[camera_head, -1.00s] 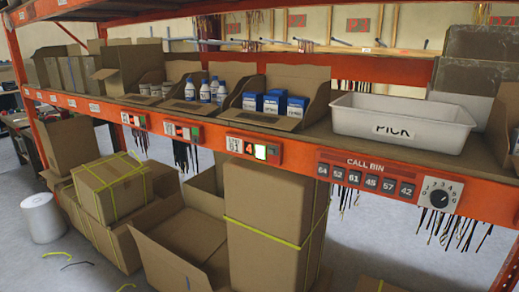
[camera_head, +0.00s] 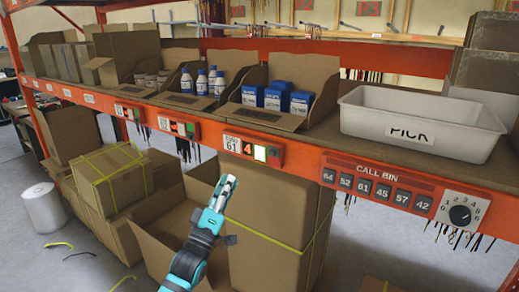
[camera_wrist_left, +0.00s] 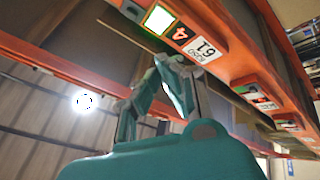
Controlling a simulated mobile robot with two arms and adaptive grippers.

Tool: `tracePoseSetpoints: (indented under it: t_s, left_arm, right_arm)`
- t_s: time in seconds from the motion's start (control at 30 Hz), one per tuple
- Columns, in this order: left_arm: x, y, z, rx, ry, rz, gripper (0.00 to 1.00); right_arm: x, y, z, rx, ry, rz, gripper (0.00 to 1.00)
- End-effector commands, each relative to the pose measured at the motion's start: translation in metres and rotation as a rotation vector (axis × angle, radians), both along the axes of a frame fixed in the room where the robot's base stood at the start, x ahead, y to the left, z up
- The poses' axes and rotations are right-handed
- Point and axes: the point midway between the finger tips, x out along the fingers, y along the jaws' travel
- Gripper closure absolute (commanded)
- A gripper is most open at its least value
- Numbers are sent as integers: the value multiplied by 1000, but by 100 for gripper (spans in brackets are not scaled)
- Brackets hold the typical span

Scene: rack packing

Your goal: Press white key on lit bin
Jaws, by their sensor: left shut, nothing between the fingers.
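The lit bin's module on the orange shelf beam shows a red digit 4 (camera_head: 248,147) and a glowing white key (camera_head: 260,153) with a green edge. The label beside it reads 61. The white key also shows near the top of the left wrist view (camera_wrist_left: 159,19). My left gripper (camera_head: 228,182) is shut and empty, below and left of the key and apart from it. It also shows in the left wrist view (camera_wrist_left: 166,82), under the beam. My right gripper is not in view.
Above the lit module sits an open carton of blue boxes (camera_head: 277,97). Other modules (camera_head: 179,127) lie left on the beam. A CALL BIN panel (camera_head: 375,184) and a dial (camera_head: 461,213) are to the right. Large cartons (camera_head: 265,265) stand below the shelf.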

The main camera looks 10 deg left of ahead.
Motion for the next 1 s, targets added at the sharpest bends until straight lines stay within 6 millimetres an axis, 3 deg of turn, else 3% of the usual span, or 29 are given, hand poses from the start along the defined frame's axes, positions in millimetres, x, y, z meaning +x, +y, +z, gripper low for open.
tracePoseSetpoints:
  t_s: [0.1, 0.23, 0.67, 1.0]
  left_arm:
    - [-6, -1, 26, -29, -52, -25, 100]
    - [-9, -2, 38, -42, -75, -38, 100]
    - [-7, -3, 38, -43, -77, -39, 100]
    - [31, -16, 35, -45, -79, -38, 100]
  right_arm:
    - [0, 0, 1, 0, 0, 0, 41]
    - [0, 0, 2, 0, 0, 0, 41]
    - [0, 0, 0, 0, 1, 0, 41]
    - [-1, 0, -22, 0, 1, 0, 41]
